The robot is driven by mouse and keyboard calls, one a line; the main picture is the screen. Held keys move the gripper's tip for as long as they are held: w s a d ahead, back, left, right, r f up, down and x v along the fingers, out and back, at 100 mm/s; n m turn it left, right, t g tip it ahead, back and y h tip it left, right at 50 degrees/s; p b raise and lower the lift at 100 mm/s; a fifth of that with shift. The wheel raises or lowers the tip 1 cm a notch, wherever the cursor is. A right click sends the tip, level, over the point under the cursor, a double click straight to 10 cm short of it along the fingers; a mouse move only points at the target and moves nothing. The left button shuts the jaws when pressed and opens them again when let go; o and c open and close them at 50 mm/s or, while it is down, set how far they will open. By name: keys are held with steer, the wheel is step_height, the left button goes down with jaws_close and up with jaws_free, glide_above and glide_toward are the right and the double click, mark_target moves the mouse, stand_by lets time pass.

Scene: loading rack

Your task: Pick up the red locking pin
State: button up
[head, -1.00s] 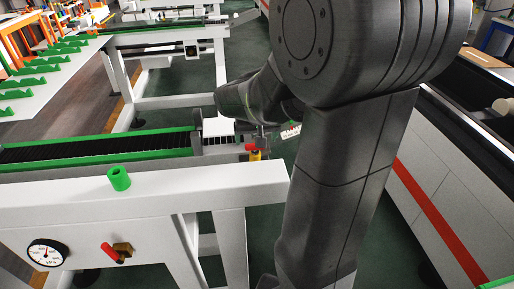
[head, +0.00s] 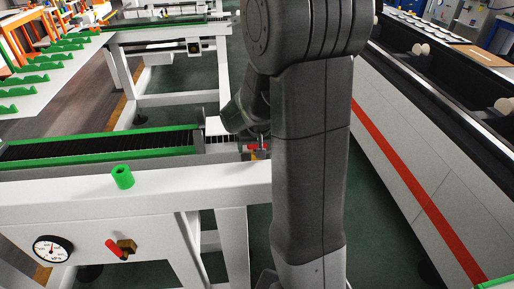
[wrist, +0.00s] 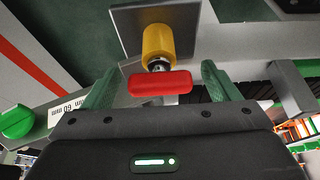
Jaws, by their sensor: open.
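The red locking pin (wrist: 160,83) shows in the wrist view as a red crossbar handle on a short metal shaft. The shaft sits in a yellow collar (wrist: 158,42) on a grey metal plate (wrist: 128,28). My gripper (wrist: 160,84) is open, with one green finger on each side of the red handle. Gaps show between the handle and both fingers; whether they touch in depth I cannot tell. In the head view a small red bit of the pin (head: 254,147) shows at the rack's end, partly hidden by my arm.
A conveyor with green rails (head: 100,147) lies behind. A white machine with a red stripe (head: 400,160) stands right.

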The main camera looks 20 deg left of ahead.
steer(key=c, duration=1.1)
steer(key=shift+r, duration=0.1)
step_height(320, 180, up, 10)
steer(key=shift+f, duration=0.1)
step_height(320, 180, up, 6)
steer(key=p, duration=0.4)
stand_by(0.4)
